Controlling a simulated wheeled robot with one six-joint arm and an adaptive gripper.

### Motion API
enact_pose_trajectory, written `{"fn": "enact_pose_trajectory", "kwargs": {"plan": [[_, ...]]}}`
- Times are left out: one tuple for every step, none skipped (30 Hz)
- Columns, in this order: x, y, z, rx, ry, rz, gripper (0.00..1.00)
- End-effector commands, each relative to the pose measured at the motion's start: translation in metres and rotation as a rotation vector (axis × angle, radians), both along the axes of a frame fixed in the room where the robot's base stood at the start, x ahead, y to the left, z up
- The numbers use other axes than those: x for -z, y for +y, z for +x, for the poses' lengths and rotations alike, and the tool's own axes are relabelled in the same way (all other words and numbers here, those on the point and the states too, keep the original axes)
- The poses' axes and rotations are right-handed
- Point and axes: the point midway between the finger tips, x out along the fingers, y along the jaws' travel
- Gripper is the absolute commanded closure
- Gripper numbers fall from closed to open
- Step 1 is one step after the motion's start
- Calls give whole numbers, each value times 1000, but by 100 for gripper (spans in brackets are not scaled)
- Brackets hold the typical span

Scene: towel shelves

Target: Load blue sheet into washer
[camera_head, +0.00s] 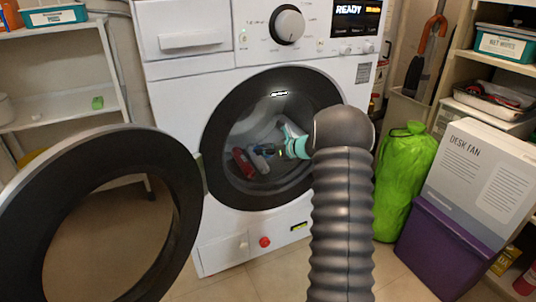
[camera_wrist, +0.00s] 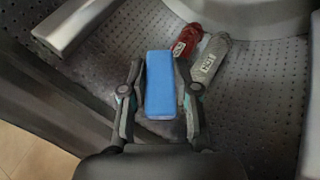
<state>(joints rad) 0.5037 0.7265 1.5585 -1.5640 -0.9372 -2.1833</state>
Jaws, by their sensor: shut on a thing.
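The washer (camera_head: 220,225) is white, with its round door (camera_head: 178,172) swung open to the left. My gripper (camera_wrist: 160,88) is inside the drum (camera_wrist: 262,100), shut on the blue sheet (camera_wrist: 160,84), a folded blue bundle between its fingers. A red rolled item (camera_wrist: 187,42) and a grey rolled item (camera_wrist: 209,58) lie in the drum just beyond the blue sheet. They also show in the head view, the red one (camera_head: 243,163) at the left. Whether the blue sheet touches the drum is unclear.
A pale drum paddle (camera_wrist: 82,22) stands at the upper left of the wrist view. A green bag (camera_head: 404,180), a desk fan box (camera_head: 478,178) and a purple bin (camera_head: 440,248) stand to the right. White shelves (camera_head: 62,108) stand left.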

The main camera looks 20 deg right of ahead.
Motion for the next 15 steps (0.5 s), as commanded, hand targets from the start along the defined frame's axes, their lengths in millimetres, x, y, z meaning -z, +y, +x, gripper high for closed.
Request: {"fn": "enact_pose_trajectory", "kwargs": {"plan": [[0, 1, 6, -2, -1, -1, 82], [0, 1, 9, -2, -1, -1, 82], [0, 1, 13, -1, 0, 0, 82], [0, 1, 16, -2, 0, 0, 82], [0, 1, 19, -3, -1, -1, 82], [0, 2, 23, -3, -1, -1, 82], [-1, 2, 26, -1, -1, 0, 82], [0, 2, 29, -2, 0, 1, 82], [0, 2, 33, -1, -1, 0, 82], [0, 2, 36, -1, -1, 0, 82], [-1, 2, 39, -1, -1, 0, 82], [-1, 2, 43, -1, -1, 0, 82], [0, 2, 45, -2, 0, 1, 82], [0, 2, 48, -2, 0, 0, 82], [-1, 2, 51, -3, -1, -1, 82]]}}
